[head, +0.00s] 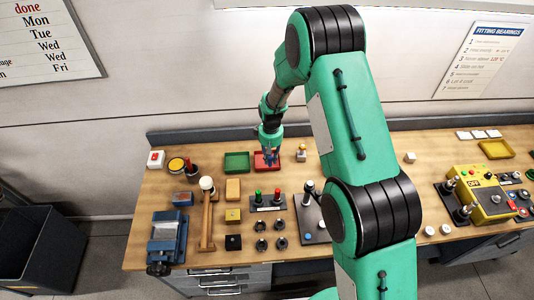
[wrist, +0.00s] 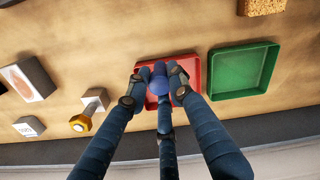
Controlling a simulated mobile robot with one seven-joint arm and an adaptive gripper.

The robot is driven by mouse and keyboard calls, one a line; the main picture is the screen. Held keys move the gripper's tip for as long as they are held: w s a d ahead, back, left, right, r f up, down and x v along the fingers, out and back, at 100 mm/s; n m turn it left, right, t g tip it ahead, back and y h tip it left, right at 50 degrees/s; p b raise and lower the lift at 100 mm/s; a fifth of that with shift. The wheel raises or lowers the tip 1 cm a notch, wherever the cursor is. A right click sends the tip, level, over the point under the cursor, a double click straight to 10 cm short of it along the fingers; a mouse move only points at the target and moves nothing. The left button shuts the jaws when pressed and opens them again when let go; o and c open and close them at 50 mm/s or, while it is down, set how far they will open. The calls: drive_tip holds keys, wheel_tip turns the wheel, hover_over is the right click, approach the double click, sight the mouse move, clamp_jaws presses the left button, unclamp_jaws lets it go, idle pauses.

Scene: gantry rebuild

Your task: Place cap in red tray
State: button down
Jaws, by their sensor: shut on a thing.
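The red tray (head: 258,165) sits near the back of the bench in the head view, right of the green tray (head: 237,162). In the wrist view the red tray (wrist: 194,62) lies directly behind my fingertips. My gripper (head: 270,156) is over it, fingers pointing down. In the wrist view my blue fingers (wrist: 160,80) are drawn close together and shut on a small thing. The fingers hide most of what they hold, so I cannot make out the cap's shape. I cannot tell how high the fingertips are above the tray floor.
The green tray (wrist: 243,70) stands close beside the red one. A bolt-like part with a yellow head (wrist: 82,121) and small blocks (wrist: 28,79) lie on the other side. A mallet (head: 207,215), a vise (head: 167,238) and a control box (head: 484,193) occupy the bench.

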drive_tip(key=shift+w+a+f+p, duration=0.1)
drive_tip(key=shift+w+a+p, duration=0.05)
drive_tip(key=shift+w, duration=0.8)
drive_tip(key=shift+w+a+f+p, duration=0.1)
drive_tip(key=shift+w+a, duration=0.1)
drive_tip(key=shift+w, duration=0.8)
drive_tip(key=shift+w+a+f+p, duration=0.1)
drive_tip(key=shift+w+a+p, duration=0.05)
drive_tip(key=shift+w, duration=0.8)
drive_tip(key=shift+f+p, duration=0.45)
drive_tip(key=shift+f, duration=1.3)
drive_tip(key=shift+f, duration=0.1)
drive_tip(key=c, duration=1.5)
unclamp_jaws()
drive_tip(key=shift+r+b, duration=1)
drive_tip(key=shift+r, duration=5.15)
